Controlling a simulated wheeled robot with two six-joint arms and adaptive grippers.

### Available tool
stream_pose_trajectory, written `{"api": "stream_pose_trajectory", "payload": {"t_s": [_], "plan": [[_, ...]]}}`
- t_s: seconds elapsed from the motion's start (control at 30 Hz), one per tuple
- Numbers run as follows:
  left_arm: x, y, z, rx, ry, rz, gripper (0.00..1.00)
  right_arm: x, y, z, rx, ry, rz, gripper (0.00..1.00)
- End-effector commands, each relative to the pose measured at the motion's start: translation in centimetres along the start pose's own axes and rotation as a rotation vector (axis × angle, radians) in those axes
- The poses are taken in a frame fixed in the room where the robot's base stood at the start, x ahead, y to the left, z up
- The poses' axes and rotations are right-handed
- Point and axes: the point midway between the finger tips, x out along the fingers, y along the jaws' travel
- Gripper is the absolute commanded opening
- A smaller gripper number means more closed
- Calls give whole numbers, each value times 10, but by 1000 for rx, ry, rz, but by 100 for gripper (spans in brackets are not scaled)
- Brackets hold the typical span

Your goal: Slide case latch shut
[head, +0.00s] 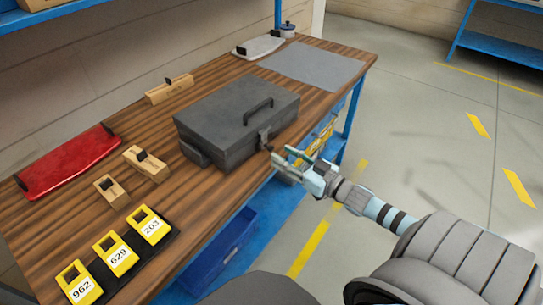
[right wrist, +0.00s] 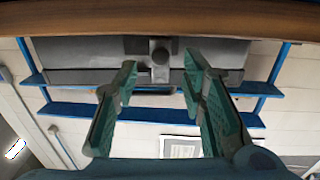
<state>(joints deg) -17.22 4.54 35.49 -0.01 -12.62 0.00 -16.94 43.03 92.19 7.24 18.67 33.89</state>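The dark grey case (head: 225,125) sits closed on the wooden bench, its black handle (head: 258,110) on the lid. Its latch (head: 265,139) is on the side near the bench's front edge and has a dark knob. My right gripper (head: 281,157) is just in front of the latch, beyond the bench edge. In the right wrist view the gripper (right wrist: 160,68) is open, its two green fingers apart. The latch knob (right wrist: 160,56) shows between the fingertips with gaps on both sides. I cannot tell whether the latch is shut. My left gripper is not in view.
The wooden bench (head: 190,215) also holds a red tool case (head: 68,160), wooden blocks (head: 147,163), yellow numbered tags (head: 150,226) and a grey mat (head: 315,68). A blue bin (head: 220,255) is below the bench. The floor at right is open.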

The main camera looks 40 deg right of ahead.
Motion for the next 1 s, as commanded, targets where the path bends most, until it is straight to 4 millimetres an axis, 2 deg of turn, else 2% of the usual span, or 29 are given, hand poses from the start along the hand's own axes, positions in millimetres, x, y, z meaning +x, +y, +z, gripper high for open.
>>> {"api": "stream_pose_trajectory", "payload": {"t_s": [0.03, 0.1, 0.2, 0.4, 0.73, 0.97, 1.0], "plan": [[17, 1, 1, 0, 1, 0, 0, 12, -1, 8, -2, 5, -5, 38], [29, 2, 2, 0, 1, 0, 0, 28, 0, 8, -3, 7, -1, 38], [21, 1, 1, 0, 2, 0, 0, 38, 1, 0, -1, 5, 1, 38], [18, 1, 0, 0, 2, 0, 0, 53, 0, 0, 0, 2, 1, 38], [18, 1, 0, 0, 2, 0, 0, 56, 0, 1, 0, -1, 0, 38], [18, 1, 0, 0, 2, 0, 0, 56, 0, 1, 0, -1, 0, 1], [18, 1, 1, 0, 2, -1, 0, 56, 0, 1, 0, -1, 0, 0]]}}
